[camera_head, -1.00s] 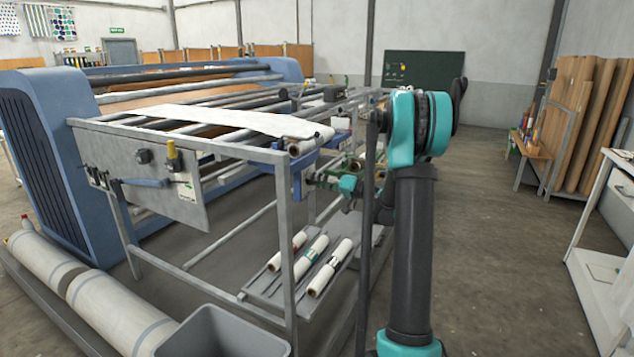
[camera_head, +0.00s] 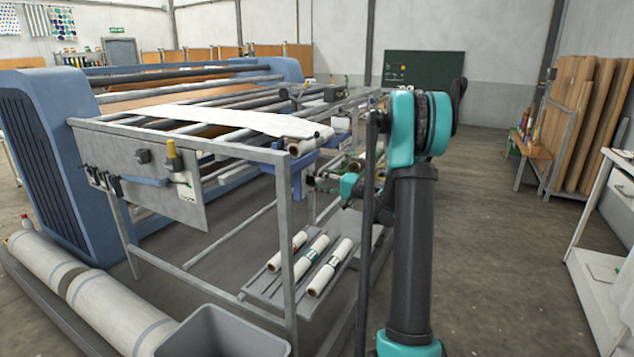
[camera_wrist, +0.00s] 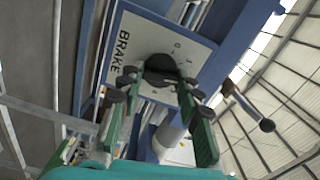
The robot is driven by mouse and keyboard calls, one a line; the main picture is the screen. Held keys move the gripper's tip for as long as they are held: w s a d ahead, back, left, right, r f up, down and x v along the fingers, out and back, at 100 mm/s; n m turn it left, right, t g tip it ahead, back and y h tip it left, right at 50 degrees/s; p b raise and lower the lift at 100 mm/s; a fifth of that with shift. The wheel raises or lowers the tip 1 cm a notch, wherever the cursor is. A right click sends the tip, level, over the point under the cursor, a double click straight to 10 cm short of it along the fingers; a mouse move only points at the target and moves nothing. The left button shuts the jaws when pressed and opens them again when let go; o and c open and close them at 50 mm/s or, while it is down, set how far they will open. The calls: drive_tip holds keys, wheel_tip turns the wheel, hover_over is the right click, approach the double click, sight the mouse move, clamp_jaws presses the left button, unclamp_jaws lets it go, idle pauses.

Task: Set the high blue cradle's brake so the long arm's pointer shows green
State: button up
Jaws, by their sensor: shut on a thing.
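The high blue cradle (camera_head: 312,160) is at the end of the grey roller frame, with a white roll (camera_head: 305,146) on it. In the wrist view a pale plate marked BRAKE (camera_wrist: 128,48) is fixed to blue metal (camera_wrist: 232,40), with a dark round knob (camera_wrist: 160,64) and small scale marks beside it. My gripper (camera_wrist: 160,86) has its green fingers on either side of the knob and is shut on it. In the head view my gripper (camera_head: 325,183) is small beside the cradle, partly hidden. I cannot make out the long arm's pointer or any green showing.
A rod with a dark ball end (camera_wrist: 267,125) sticks out close to the right finger. Below the cradle, a grey shelf (camera_head: 262,290) holds several small rolls. A grey bin (camera_head: 225,335) stands at front.

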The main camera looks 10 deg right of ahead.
drive_tip(key=shift+f+m, duration=0.2)
drive_tip(key=shift+m, duration=4.8)
drive_tip(key=o, duration=1.2)
drive_tip(key=v, duration=1.2)
